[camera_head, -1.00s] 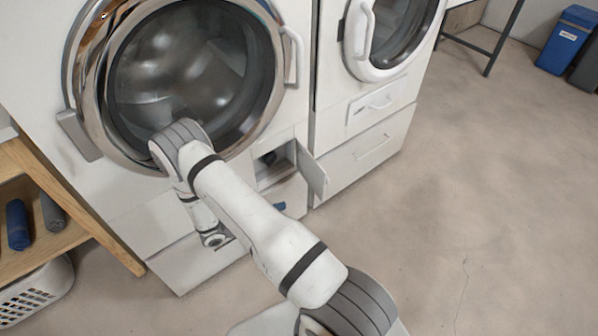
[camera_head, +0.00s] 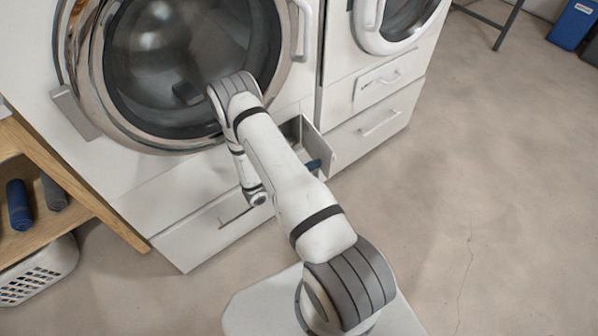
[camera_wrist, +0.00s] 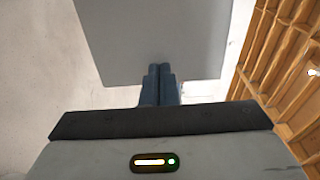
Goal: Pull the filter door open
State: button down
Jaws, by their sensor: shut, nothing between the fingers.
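The filter door (camera_head: 319,146) is a small grey-white flap low on the front of the left washing machine, to the right of its round door. It stands swung out from its dark recess (camera_head: 291,131), hinged on the right side. My gripper (camera_head: 315,164) shows only as blue fingertips beside the door's lower inner part, with the rest hidden behind my arm. In the wrist view my gripper (camera_wrist: 160,72) has its blue fingers together and empty. A flat grey panel, which looks like the filter door (camera_wrist: 150,40), fills the space just beyond the fingertips; contact cannot be told.
The left washing machine (camera_head: 180,185) has a lower drawer with a handle. A second machine (camera_head: 345,100) stands to the right with drawers below. A wooden shelf (camera_head: 85,195) and white basket (camera_head: 40,272) are at left. The floor (camera_head: 480,190) at right is clear.

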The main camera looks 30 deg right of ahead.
aim_at(326, 161)
jog(key=shift+d, duration=0.7)
jog(key=d, duration=0.5)
jog(key=shift+a, duration=0.15)
jog(key=s+a, duration=0.5)
jog(key=a, duration=0.8)
jog(key=shift+p, duration=0.45)
